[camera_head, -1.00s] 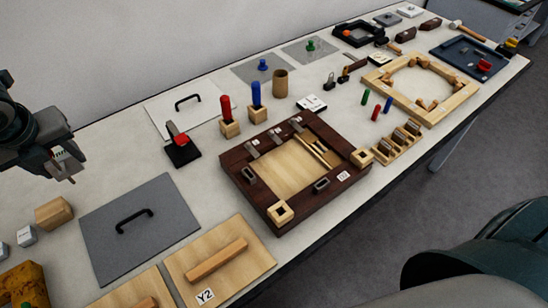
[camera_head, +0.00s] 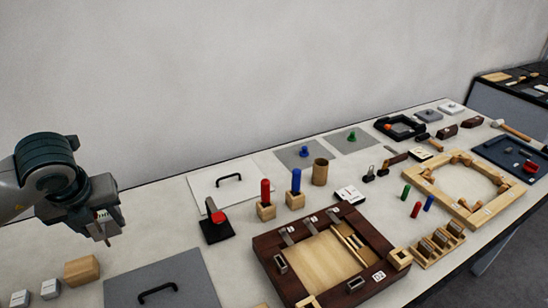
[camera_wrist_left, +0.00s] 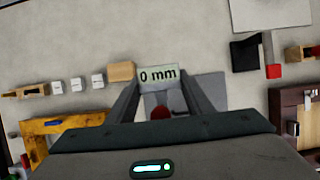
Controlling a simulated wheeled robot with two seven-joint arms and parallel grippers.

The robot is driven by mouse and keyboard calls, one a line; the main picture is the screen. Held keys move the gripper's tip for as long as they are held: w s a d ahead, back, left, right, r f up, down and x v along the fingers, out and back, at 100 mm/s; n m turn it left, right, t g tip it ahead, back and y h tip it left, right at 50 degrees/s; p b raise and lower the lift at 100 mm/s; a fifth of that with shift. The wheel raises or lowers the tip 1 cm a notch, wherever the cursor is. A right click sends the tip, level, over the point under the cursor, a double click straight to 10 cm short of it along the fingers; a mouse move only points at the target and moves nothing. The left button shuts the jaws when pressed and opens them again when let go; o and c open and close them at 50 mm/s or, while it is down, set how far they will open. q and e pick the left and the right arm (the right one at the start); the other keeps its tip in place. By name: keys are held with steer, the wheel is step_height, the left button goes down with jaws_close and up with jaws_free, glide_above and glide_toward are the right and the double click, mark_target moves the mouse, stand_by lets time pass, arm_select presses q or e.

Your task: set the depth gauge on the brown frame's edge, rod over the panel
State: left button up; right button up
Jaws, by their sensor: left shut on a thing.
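My left gripper (camera_head: 106,228) is shut on the depth gauge (camera_head: 103,214), held above the left part of the table. In the left wrist view the gauge's pale face (camera_wrist_left: 158,74) reads "0 mm" between the fingers. A small rod end points down below the gripper in the head view. The dark brown frame (camera_head: 268,243) lies flat on the table, well to the right of the gripper and apart from it. Its pale wooden panel (camera_head: 320,262) is sunk inside. My right gripper is not in view.
Between gripper and frame lie a grey plate with a black handle (camera_head: 158,290) and a black stand with a red knob (camera_head: 218,230). A wooden block (camera_head: 82,270) lies below the gripper. Red and blue pegs (camera_head: 296,182) stand behind the frame. Clips sit on its rim.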

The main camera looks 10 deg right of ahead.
mark_target(103, 238)
arm_select(q)
steer(key=m, duration=0.1)
steer(key=s+f+m+h, duration=0.1)
steer(key=m, duration=0.1)
steer(key=shift+d+f, duration=0.1)
steer(key=shift+d, duration=0.05)
steer(key=m, duration=0.1)
steer(key=s+f+m+h, duration=0.1)
steer(key=m, duration=0.1)
steer(key=m+h, duration=0.1)
steer(key=m, duration=0.1)
steer(key=shift+s+d+f, duration=0.3)
steer(key=shift+d, duration=0.05)
steer(key=s+d+f+m+g+y, duration=0.1)
steer(key=s+m+g, duration=0.3)
steer(key=m, duration=1.1)
steer(key=s+d+f+m+g+y, duration=0.1)
steer(key=s+d+f+m+g, duration=0.1)
steer(key=m, duration=1.3)
steer(key=s+f+g, duration=0.1)
steer(key=s+g, duration=0.1)
steer(key=s, duration=0.1)
steer(key=shift+s+m+g, duration=0.3)
steer(key=shift+s+g, duration=0.05)
steer(key=shift+g, duration=0.05)
steer(key=shift+f, duration=0.1)
